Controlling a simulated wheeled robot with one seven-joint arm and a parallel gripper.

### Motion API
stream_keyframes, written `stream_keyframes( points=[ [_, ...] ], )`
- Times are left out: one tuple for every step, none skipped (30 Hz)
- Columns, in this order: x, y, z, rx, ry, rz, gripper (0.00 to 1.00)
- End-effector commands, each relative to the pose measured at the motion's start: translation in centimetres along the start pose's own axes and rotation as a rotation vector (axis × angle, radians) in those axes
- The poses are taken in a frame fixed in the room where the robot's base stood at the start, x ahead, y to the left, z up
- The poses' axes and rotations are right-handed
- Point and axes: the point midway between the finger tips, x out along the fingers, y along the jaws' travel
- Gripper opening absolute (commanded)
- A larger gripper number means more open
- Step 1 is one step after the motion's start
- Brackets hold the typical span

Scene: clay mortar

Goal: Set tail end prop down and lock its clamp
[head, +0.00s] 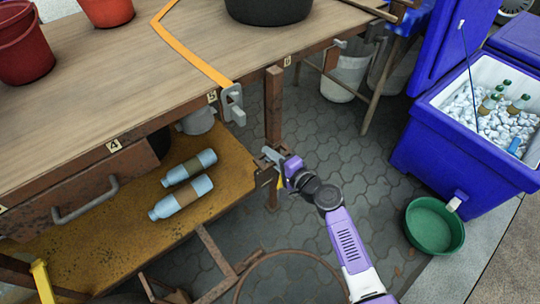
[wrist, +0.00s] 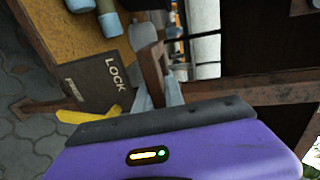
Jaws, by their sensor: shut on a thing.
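My gripper (head: 272,156) is at the table's front leg, beside the right end of the lower shelf. In the wrist view my gripper (wrist: 162,92) has its grey fingers closed around a rusty brown bar (wrist: 151,68) with a rounded grey end (wrist: 145,34); I take this to be part of the prop. A dark plate marked LOCK (wrist: 95,85) is just left of the fingers. A yellow lever (wrist: 88,115) is below that plate; a small yellow piece (head: 280,181) also shows under my gripper in the head view. The clamp's exact state is hidden.
The workbench (head: 150,85) stands above the lower shelf (head: 120,230), which holds two blue bottles (head: 180,198). A metal clamp (head: 232,103) hangs at the bench edge. A blue cooler (head: 425,150) and green basin (head: 434,226) stand right. Paving between is mostly clear.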

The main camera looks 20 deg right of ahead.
Motion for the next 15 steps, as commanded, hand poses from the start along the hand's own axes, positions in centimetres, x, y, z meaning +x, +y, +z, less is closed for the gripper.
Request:
stream_keyframes(
  points=[
    [0.0,0.37,-0.07,0.001,0.001,0.0,0.0],
    [-0.01,0.35,-0.08,0.001,0.002,0.001,0.0],
    [-0.02,0.3,-0.08,0.001,0.002,0.001,0.0],
    [-0.03,0.27,-0.08,0.001,0.002,0.001,0.0],
    [-0.04,0.26,-0.09,0.001,0.002,0.001,0.0],
    [-0.05,0.27,-0.08,0.002,0.002,0.002,0.0],
    [-0.05,0.28,-0.08,0.002,0.002,0.002,0.0],
    [-0.05,0.29,-0.08,0.002,0.002,0.002,0.0],
    [-0.05,0.3,-0.09,0.002,0.002,0.002,0.0],
    [-0.05,0.3,-0.08,0.002,0.002,0.002,0.15],
    [-0.05,0.31,-0.08,0.002,0.002,0.002,0.21],
    [-0.04,0.3,-0.08,0.002,0.002,0.002,0.29],
    [-0.04,0.28,-0.07,0.001,0.002,0.002,0.35],
    [-0.03,0.26,-0.07,0.001,0.002,0.002,0.35],
    [-0.02,0.24,-0.06,0.001,0.001,0.001,0.35]
  ],
)
